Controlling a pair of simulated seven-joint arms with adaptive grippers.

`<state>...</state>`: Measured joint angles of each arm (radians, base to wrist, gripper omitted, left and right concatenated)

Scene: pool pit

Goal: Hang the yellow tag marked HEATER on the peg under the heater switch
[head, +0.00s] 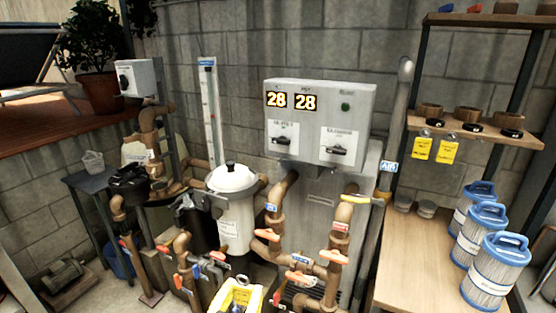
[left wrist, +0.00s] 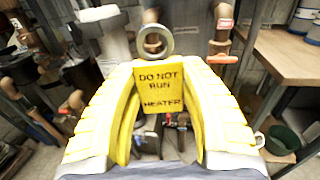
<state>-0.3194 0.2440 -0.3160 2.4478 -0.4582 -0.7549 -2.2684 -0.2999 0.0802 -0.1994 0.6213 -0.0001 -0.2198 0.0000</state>
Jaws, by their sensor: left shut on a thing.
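A yellow tag (left wrist: 160,88) reading DO NOT RUN HEATER, with a grey ring (left wrist: 153,40) at its top, is upright between the yellow fingers of my left gripper (left wrist: 160,105), which is shut on it. In the head view my left gripper (head: 238,295) is low at the bottom edge, below and left of the grey control box (head: 320,100). The box carries two switches, a left one (head: 284,140) and a right one (head: 336,150); their labels are too small to read surely. I cannot make out a peg under either. My right gripper is not in view.
Brown pipes with orange-handled valves (head: 268,235) stand between my left gripper and the box. A white filter tank (head: 232,205) is left of them. Two yellow tags (head: 421,148) hang under the right shelf (head: 480,130). Blue-capped cartridges (head: 495,270) stand on the wooden bench (head: 415,260).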

